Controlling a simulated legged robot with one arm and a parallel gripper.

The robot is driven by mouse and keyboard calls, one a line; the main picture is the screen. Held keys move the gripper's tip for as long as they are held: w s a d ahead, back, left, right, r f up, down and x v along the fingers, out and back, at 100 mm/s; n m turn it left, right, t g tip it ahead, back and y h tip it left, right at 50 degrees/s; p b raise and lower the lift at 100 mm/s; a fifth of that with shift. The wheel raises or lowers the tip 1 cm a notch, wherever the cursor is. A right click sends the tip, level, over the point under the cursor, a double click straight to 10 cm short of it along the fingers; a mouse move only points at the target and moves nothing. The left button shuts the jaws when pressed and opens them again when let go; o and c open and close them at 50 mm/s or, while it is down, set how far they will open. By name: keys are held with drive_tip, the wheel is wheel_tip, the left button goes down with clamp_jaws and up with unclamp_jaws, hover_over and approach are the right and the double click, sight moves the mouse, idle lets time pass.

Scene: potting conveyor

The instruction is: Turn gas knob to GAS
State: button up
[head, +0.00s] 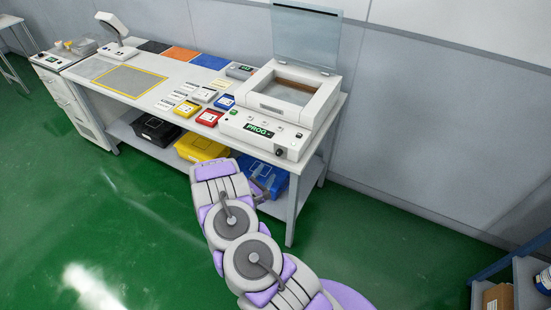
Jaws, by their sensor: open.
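A white benchtop machine (290,103) stands at the right end of the workbench, with its clear lid raised. Its front panel has a lit display (258,129) that reads PROG. A small dark round knob (279,152) sits at the right of that panel. I see no GAS label, and the knob's pointer direction is too small to tell. My gripper (259,188) is mostly hidden behind my arm, low in front of the bench and near the blue bin. It is open, below and apart from the knob. I see nothing held in it.
The workbench (185,75) carries red, blue and yellow trays, small white cards and coloured mats. Black, yellow and blue bins (265,176) stand on its lower shelf. A shelf with a cardboard box (498,297) is at the lower right. The green floor is clear.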

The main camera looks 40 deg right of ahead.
sight(278, 155)
drive_tip(key=b+x, duration=0.1)
drive_tip(key=x, duration=0.9)
drive_tip(key=shift+d, duration=0.2)
drive_tip(key=shift+c, duration=0.3)
clamp_jaws()
